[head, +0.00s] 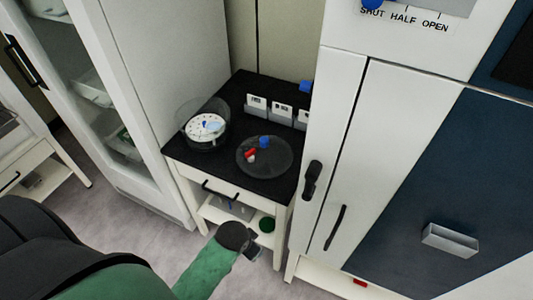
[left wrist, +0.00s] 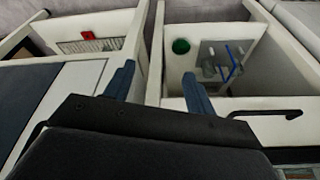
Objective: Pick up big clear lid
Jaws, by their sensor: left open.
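A wide, round, clear piece (head: 265,160), likely the big clear lid, lies flat on the black tabletop. A blue knob-like part (head: 264,142) and a small red and white piece (head: 250,154) show on it. A clear round vessel (head: 184,127) with a white disc (head: 205,128) stands to its left on the same top. My left gripper (head: 254,246) is in front of the table, below its top, and touches neither. In the left wrist view its two blue fingers (left wrist: 160,88) are apart and empty, and no clear lid shows. My right gripper is not in view.
The small table's black top (head: 230,160) has several white label holders (head: 282,113) at the back right. A drawer handle (head: 220,192) juts from its front. A green round thing (head: 267,224) is on the lower shelf. Tall white cabinets (head: 165,75) flank the table.

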